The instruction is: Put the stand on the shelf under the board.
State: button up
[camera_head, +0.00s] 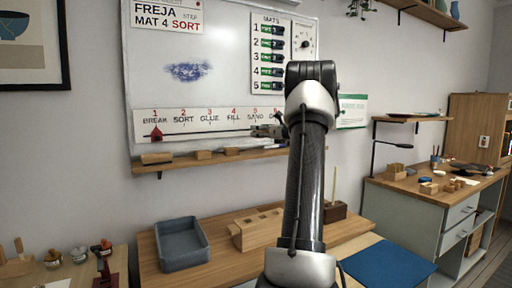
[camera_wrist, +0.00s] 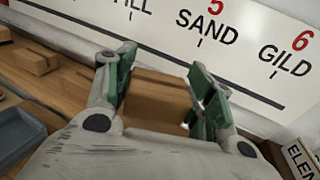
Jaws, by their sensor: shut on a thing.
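The board (camera_head: 225,70) hangs on the wall in the head view. The wooden shelf (camera_head: 178,165) runs under it and also shows in the wrist view (camera_wrist: 72,72). My gripper (camera_wrist: 160,68) is shut on a brown wooden block, which I take for the stand (camera_wrist: 155,100), held between the green finger pads. In the head view my gripper (camera_head: 268,131) shows beside my arm, in front of the board's lower right part. The stand cannot be made out there. Whether the stand touches the shelf is not clear.
Small wooden blocks (camera_head: 157,158) (camera_head: 203,154) (camera_head: 231,150) sit along the shelf's left and middle. Below, a table holds a blue-grey tray (camera_head: 182,244) and a slotted wooden block (camera_head: 256,228). A smaller shelf (camera_head: 412,119) is on the wall at right.

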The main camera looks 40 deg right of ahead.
aim_at(256, 152)
jog(key=w, duration=0.1)
jog(key=w+f, duration=0.1)
jog(key=w, duration=0.1)
jog(key=shift+w+d+f, duration=0.15)
jog(key=shift+w+d, duration=0.15)
jog(key=shift+d, duration=0.1)
notch_tip(256, 152, down, 5)
jog(key=shift+f, duration=0.15)
jog(key=shift+w+f, duration=0.15)
jog(key=shift+f, duration=0.05)
jog(key=shift+f, duration=0.1)
jog(key=o, duration=0.8)
jog(key=shift+o, duration=0.3)
